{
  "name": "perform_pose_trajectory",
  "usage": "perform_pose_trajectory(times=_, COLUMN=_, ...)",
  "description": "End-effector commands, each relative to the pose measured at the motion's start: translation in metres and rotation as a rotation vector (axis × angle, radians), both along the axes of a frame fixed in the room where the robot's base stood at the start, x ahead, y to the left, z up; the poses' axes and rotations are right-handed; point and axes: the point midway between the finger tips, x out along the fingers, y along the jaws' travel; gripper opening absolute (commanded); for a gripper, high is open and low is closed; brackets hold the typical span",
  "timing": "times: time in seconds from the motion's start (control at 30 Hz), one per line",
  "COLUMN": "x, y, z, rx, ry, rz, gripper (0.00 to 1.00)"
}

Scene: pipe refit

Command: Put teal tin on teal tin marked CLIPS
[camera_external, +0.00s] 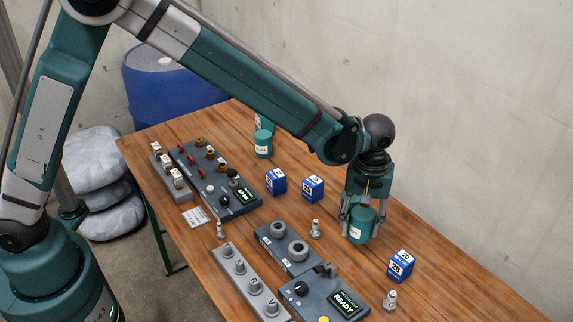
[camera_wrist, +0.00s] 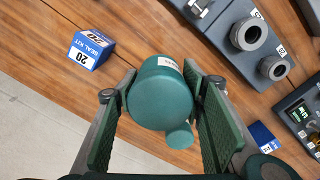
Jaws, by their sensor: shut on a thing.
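My gripper (camera_external: 360,222) points down and is shut on a teal tin (camera_external: 358,231) with a white label, at the right side of the table. In the wrist view the held tin (camera_wrist: 160,95) is between the two finger pads; a smaller teal disc (camera_wrist: 180,137) shows just below it, and I cannot tell what it belongs to. I cannot tell whether the held tin touches the table. Another teal tin (camera_external: 263,146) stands at the far edge, with a further teal one (camera_external: 264,122) behind or above it, partly hidden by my arm.
Blue seal kit boxes stand on the table (camera_external: 140,148), one right of my gripper (camera_external: 401,266) and two left of it (camera_external: 313,188). A grey panel with two rings (camera_external: 285,247), a READY panel (camera_external: 335,298) and small metal fittings (camera_external: 315,229) lie nearby.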

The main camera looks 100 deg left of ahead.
Motion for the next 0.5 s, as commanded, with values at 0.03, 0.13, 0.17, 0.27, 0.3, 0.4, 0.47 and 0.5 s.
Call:
perform_pose_trajectory(times=0.03, x=0.000, y=0.000, z=0.000, rx=0.000, ry=0.000, rz=0.000, gripper=0.24)
perform_pose_trajectory(times=0.13, x=0.000, y=0.000, z=0.000, rx=0.000, ry=0.000, rz=0.000, gripper=0.24)
perform_pose_trajectory(times=0.17, x=0.000, y=0.000, z=0.000, rx=0.000, ry=0.000, rz=0.000, gripper=0.24)
perform_pose_trajectory(times=0.27, x=0.000, y=0.000, z=0.000, rx=0.000, ry=0.000, rz=0.000, gripper=0.24)
perform_pose_trajectory(times=0.3, x=0.000, y=0.000, z=0.000, rx=0.000, ry=0.000, rz=0.000, gripper=0.24)
perform_pose_trajectory(times=0.4, x=-0.001, y=0.003, z=0.001, rx=0.000, ry=0.000, rz=0.001, gripper=0.24)
perform_pose_trajectory(times=0.47, x=-0.002, y=0.007, z=0.002, rx=0.000, ry=0.000, rz=0.002, gripper=0.24)
perform_pose_trajectory(times=0.5, x=-0.004, y=0.011, z=0.002, rx=0.000, ry=0.000, rz=0.003, gripper=0.24)
